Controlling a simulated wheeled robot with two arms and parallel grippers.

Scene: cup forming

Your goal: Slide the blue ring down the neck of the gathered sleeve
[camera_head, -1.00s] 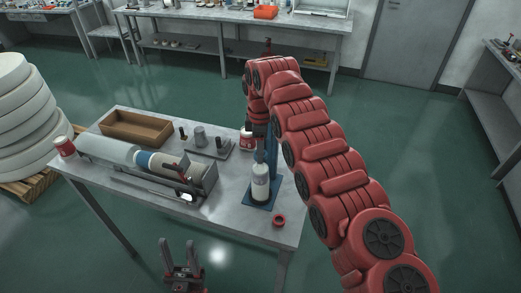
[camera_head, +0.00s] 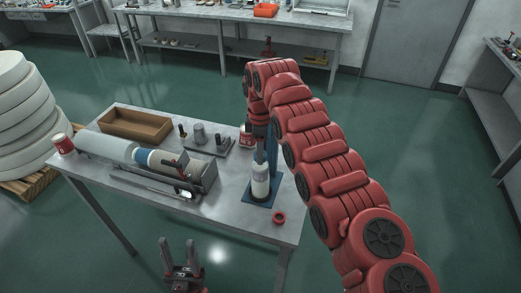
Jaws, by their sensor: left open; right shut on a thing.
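A white, bottle-shaped sleeved form (camera_head: 260,186) stands upright on a blue base plate (camera_head: 250,201) with a blue post behind it, near the right end of the table. My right gripper (camera_head: 260,155) is above it, pointing down, shut at the top of the form. What lies between its jaws is too small and hidden to make out. I cannot pick out a blue ring or the gathered neck there. My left gripper (camera_head: 179,243) is open and empty, low in front of the table, apart from the form.
A grey trough (camera_head: 205,178) holds a roll with a blue band (camera_head: 149,158). A wooden tray (camera_head: 136,125), a grey tool stand (camera_head: 215,150) and a red-and-white can (camera_head: 62,143) are on the table (camera_head: 228,205).

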